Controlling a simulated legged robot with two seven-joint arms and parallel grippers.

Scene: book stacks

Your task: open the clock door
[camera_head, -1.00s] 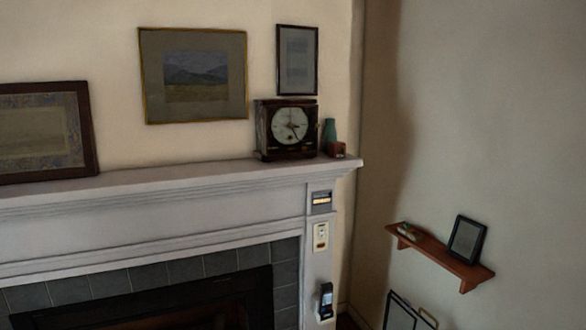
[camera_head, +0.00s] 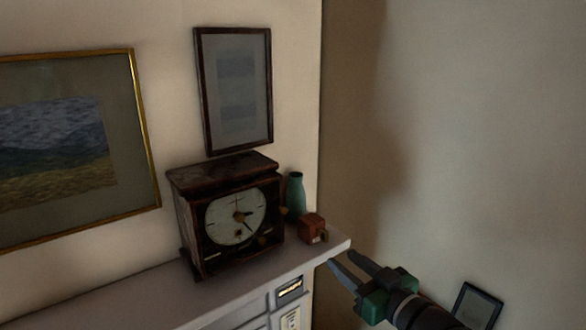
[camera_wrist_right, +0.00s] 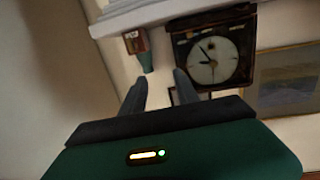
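The clock (camera_head: 226,214) is a dark brown wooden box with a pale round dial, standing on the mantel near its right end. Its front door looks shut. It also shows upside down in the right wrist view (camera_wrist_right: 236,33), beyond the fingers. My right gripper (camera_head: 340,259) is at the lower right of the head view, past the mantel's right end. Its two fingers are apart with nothing between them, and it does not touch the clock. The right wrist view shows the open fingers (camera_wrist_right: 160,83) too. My left gripper is in neither current view.
A teal vase (camera_head: 295,194) and a small orange-brown box (camera_head: 313,228) stand on the mantel (camera_head: 150,296) right of the clock. Framed pictures hang above the clock (camera_head: 236,90) and to its left (camera_head: 60,150). The mantel left of the clock is clear.

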